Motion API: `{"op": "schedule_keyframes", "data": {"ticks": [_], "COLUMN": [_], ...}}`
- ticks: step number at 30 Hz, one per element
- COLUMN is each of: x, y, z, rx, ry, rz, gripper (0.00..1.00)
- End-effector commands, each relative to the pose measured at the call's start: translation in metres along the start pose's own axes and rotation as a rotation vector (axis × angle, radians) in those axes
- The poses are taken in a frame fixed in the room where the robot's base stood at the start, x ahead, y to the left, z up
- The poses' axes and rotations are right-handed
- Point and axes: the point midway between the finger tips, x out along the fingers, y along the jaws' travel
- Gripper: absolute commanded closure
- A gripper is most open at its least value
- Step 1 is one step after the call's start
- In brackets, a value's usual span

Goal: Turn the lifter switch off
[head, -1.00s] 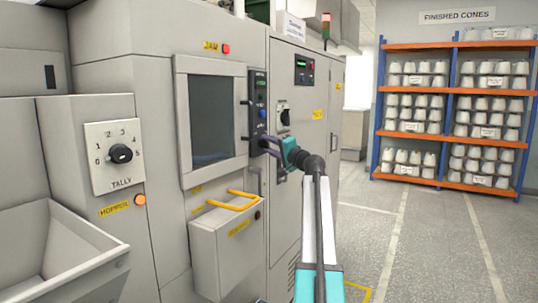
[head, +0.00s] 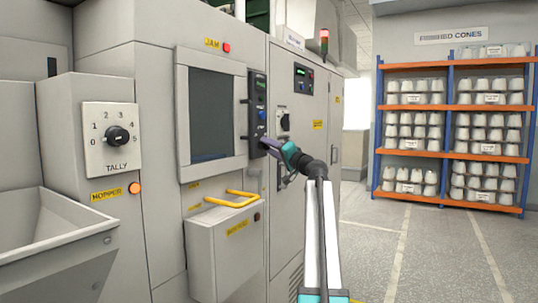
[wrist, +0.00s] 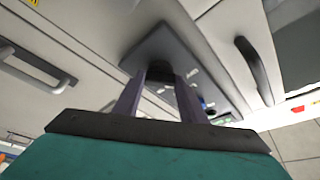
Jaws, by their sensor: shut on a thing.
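A dark upright control panel (head: 258,98) with small buttons and a blue button is on the machine front, right of the window. My gripper (head: 265,143), with a teal body and purple fingers, reaches the panel's lower end from the right. In the wrist view the two fingers (wrist: 159,80) are shut on a dark knob (wrist: 158,76) on the panel (wrist: 172,52). The fingers hide much of the knob, so its setting cannot be told. I cannot read a lifter label on it.
A TALLY dial (head: 118,136) is on the left, above an orange HOPPER lamp (head: 134,188). A box with a yellow handle (head: 232,199) juts out below the window. A cabinet with a black rotary switch (head: 285,122) is just right. Open floor lies toward the shelves (head: 455,120).

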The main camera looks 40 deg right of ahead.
Motion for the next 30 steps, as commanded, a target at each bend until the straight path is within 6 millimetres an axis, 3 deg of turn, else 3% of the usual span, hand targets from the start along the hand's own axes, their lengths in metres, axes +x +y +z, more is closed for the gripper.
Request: {"op": "schedule_keyframes", "data": {"ticks": [20, 21, 23, 30], "x": [0.0001, 0.0001, 0.0001, -0.0002], "y": [-0.0003, -0.0003, -0.0002, 0.0001], "z": [-0.0007, -0.0007, -0.0007, -0.0007], "rx": [-0.031, -0.031, -0.031, -0.03], "ry": [0.001, 0.001, 0.001, 0.001], "rz": [-0.013, -0.013, -0.012, -0.012], "gripper": [0.85, 0.56, 0.46, 0.44]}}
